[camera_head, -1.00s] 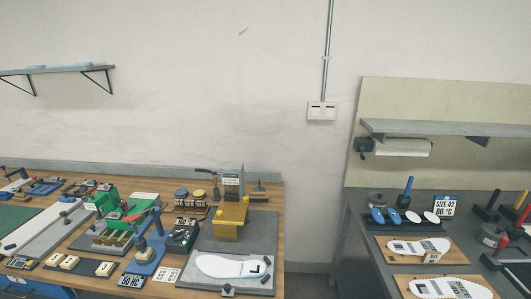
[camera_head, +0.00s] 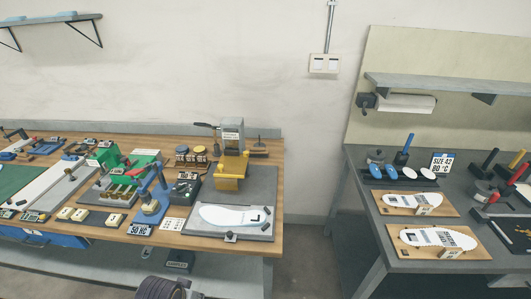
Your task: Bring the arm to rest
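A yellow block (camera_head: 231,170) stands behind the insole, in front of a grey machine with a lever (camera_head: 231,133). On the grey table (camera_head: 377,235) at right, two light wooden boards (camera_head: 399,250) each carry a white insole shape. Whether anything is held cannot be seen.
A blue press (camera_head: 151,199) and several small tools crowd the left bench. A dark ribbed round object (camera_head: 163,288) shows at the bottom edge; I cannot tell what it is. A floor gap (camera_head: 305,255) separates the two tables.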

